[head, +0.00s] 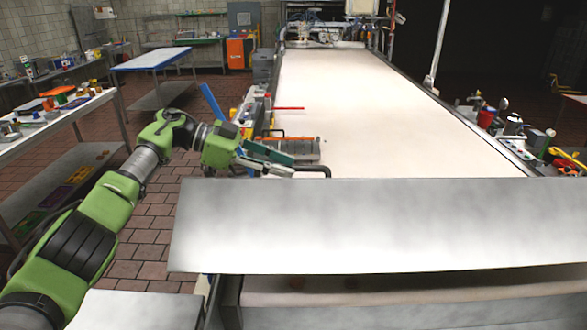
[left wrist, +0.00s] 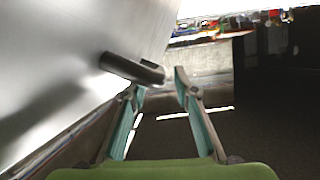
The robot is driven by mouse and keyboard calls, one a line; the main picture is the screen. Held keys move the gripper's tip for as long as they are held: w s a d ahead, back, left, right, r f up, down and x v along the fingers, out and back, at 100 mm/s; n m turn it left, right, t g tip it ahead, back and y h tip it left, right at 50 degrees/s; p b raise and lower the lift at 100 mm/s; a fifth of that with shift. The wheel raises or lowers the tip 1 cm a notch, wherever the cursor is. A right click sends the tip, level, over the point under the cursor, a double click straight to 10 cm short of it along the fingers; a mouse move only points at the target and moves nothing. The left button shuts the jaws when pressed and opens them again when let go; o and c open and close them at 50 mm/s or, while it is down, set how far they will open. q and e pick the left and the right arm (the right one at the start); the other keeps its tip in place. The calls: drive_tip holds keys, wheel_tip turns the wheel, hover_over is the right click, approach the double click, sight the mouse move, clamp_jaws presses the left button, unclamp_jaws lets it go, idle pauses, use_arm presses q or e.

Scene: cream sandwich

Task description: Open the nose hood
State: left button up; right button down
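The nose hood (head: 370,228) is a wide, plain metal panel across the front of the long pale conveyor in the head view. In the left wrist view it is the large grey surface (left wrist: 70,70) at left. A dark bar handle (head: 318,169) stands at its upper left edge; it also shows in the left wrist view (left wrist: 130,67), its free end close to the fingertips. My left gripper (head: 290,165) is open, with its two teal fingers apart just left of the handle. The left wrist view shows no clear grip (left wrist: 160,86); contact cannot be told. My right gripper is out of view.
The pale conveyor belt (head: 350,100) runs away behind the hood. Clutter lines both its sides, including an orange-handled tray (head: 288,146). A side table (head: 60,115) with items stands at left. Tiled floor (head: 150,225) is clear beneath my left arm.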

use_arm(q)
drive_tip(key=v, duration=0.8)
drive_tip(key=shift+a, duration=0.3)
